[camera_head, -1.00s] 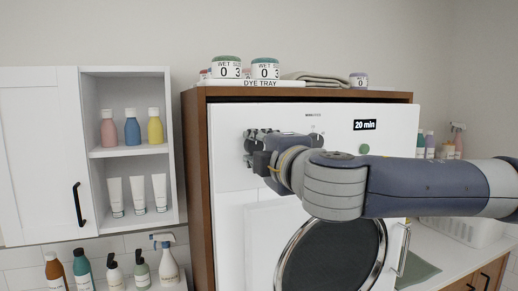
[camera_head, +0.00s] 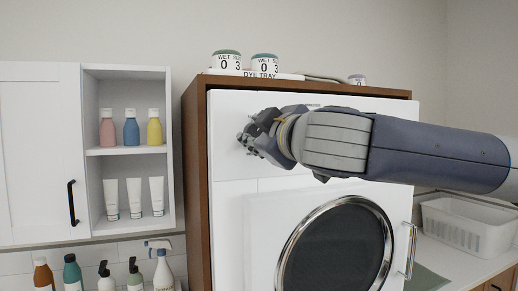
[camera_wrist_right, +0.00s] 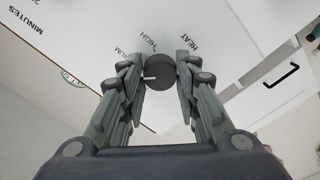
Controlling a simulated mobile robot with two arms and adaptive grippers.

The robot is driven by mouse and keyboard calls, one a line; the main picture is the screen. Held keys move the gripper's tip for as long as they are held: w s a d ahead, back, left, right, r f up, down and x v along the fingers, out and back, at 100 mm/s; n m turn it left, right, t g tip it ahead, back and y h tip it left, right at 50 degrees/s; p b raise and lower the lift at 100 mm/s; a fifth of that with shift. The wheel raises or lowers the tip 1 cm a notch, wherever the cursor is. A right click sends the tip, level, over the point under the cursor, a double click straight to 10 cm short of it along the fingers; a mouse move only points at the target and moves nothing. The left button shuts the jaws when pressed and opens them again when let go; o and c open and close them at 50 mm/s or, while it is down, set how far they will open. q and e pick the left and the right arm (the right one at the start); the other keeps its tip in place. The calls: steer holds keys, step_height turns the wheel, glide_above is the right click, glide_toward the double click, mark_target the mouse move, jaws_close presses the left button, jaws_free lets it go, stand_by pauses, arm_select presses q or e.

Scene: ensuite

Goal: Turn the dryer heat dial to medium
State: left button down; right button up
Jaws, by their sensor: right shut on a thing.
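The white dryer (camera_head: 228,215) stands in a brown wooden surround. Its heat dial (camera_wrist_right: 159,72) shows in the right wrist view as a dark round knob with a white pointer mark on its left side. HEAT and HIGH labels are printed beside it, and a label ending in "UM" is partly hidden by a finger. My right gripper (camera_wrist_right: 160,78) is shut on the dial, one finger on each side. In the head view my right gripper (camera_head: 246,140) is at the upper left of the dryer front and hides the dial. My left gripper is not in view.
My right arm crosses the upper dryer front. The round dryer door (camera_head: 338,250) is below it. A dye tray (camera_head: 255,76) with tubs is on top. A shelf with bottles (camera_head: 131,130) is at left, and a white basket (camera_head: 468,228) at right.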

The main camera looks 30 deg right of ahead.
steer(key=shift+m+b, duration=1.25)
steer(key=shift+m, duration=0.55)
steer(key=shift+r, duration=0.1)
steer(key=o, duration=1.1)
steer(key=shift+c, duration=0.2)
steer(key=v, duration=1.2)
